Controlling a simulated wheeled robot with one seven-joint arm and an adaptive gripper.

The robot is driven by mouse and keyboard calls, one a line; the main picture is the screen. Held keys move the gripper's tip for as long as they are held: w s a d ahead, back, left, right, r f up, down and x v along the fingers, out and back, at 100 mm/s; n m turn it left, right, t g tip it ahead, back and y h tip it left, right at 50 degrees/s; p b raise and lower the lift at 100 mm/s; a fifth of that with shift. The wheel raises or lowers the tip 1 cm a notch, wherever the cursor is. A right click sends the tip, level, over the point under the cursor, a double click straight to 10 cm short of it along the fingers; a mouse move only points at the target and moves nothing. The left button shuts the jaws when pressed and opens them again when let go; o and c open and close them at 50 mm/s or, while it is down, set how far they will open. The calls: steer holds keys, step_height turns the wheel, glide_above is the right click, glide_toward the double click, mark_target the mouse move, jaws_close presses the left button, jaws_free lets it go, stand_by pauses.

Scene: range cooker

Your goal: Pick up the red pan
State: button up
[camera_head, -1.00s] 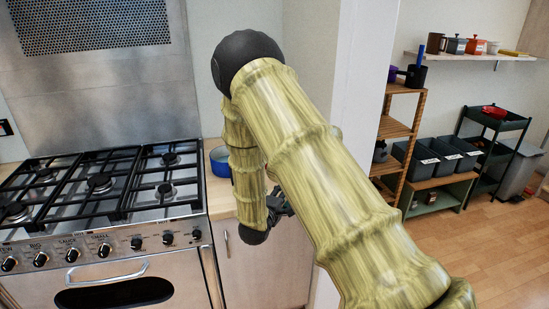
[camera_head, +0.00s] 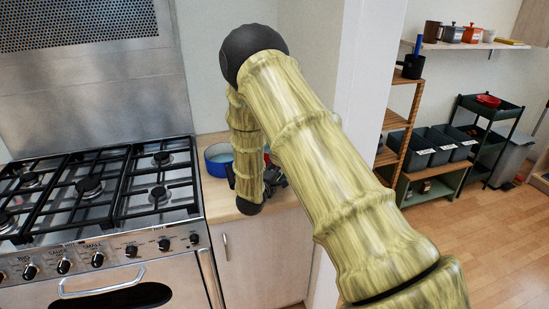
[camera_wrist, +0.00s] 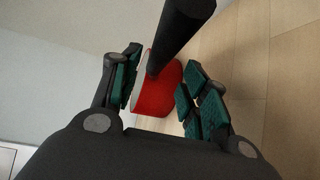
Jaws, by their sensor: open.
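The red pan (camera_wrist: 157,97) shows in the wrist view between my gripper's fingers, with a thick black handle (camera_wrist: 178,35) rising toward the top right. My gripper (camera_wrist: 160,75) is open, with one green-padded finger on each side of the red body. I cannot tell whether either pad touches it. In the head view my gripper (camera_head: 272,181) is over the wooden counter right of the cooker, mostly hidden by my arm. Only a small red patch of the pan (camera_head: 266,152) shows there behind my arm.
A blue pan (camera_head: 217,160) stands on the counter (camera_head: 222,199), left of my gripper. The cooker (camera_head: 95,195) is farther left. A white wall edge (camera_head: 355,110) is to the right. A shelf rack, bins and a cart with a red dish (camera_head: 488,100) stand farther right.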

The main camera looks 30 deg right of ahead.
steer(key=shift+d+r+p, duration=0.25)
steer(key=shift+d+p, duration=0.15)
steer(key=shift+d, duration=0.05)
steer(key=shift+p+x, duration=1)
steer(key=shift+x, duration=1.25)
steer(key=shift+w+a, duration=0.1)
steer(key=shift+a, duration=0.05)
steer(key=shift+f, duration=0.1)
jaws_close()
